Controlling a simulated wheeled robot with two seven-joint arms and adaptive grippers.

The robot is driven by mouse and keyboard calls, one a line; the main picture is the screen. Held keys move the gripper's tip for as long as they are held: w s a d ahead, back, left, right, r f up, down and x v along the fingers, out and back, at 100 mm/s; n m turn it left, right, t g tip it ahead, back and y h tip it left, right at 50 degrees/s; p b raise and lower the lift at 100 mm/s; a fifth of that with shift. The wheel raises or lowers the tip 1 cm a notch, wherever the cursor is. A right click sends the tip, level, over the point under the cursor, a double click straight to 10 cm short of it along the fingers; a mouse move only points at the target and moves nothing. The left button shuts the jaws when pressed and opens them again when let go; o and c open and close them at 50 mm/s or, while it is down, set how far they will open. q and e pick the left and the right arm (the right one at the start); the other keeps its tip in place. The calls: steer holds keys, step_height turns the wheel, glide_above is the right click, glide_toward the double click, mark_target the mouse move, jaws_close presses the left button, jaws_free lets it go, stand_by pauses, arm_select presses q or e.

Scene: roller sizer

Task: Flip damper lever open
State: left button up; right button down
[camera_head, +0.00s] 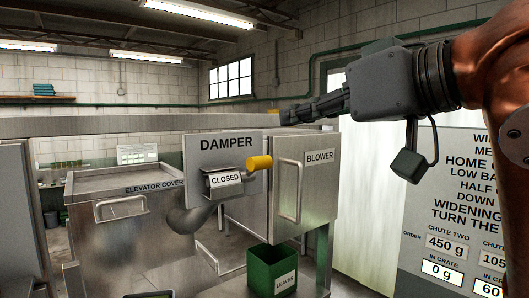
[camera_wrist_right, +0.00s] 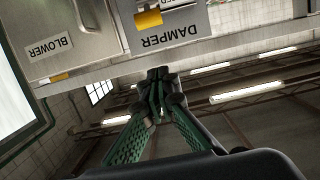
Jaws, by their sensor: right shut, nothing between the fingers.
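The damper plate (camera_head: 205,158), labelled DAMPER, stands upright on the machine. Its lever has a yellow knob (camera_head: 259,162), pointing to the right, beside a sign (camera_head: 225,180) reading CLOSED. In the right wrist view the plate (camera_wrist_right: 195,22) is upside down, with the yellow knob (camera_wrist_right: 148,18) near the top edge. My right gripper (camera_head: 286,116) reaches in from the right, its fingers shut and empty. In the head view its tips appear above and right of the knob, apart from it. The wrist view also shows the shut fingertips (camera_wrist_right: 158,73). My left gripper cannot be made out.
The blower door (camera_head: 289,190) with a vertical handle is right of the damper. A green bin (camera_head: 272,272) labelled LEAVES stands below. The elevator cover (camera_head: 120,182) is at left. A sign board (camera_head: 415,225) stands at right. A grey horizontal beam (camera_head: 80,126) runs behind the damper plate.

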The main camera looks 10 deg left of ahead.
steer(key=p, duration=0.3)
glide_above(263, 158)
steer(key=x, duration=0.2)
steer(key=shift+f, duration=0.65)
steer(key=f, duration=0.1)
steer(key=s+d+f, duration=0.1)
steer(key=shift+d+f, duration=0.15)
steer(key=shift+f, duration=0.25)
steer(key=shift+s+d+f, duration=0.15)
steer(key=shift+f, duration=0.3)
steer(key=shift+d, duration=0.15)
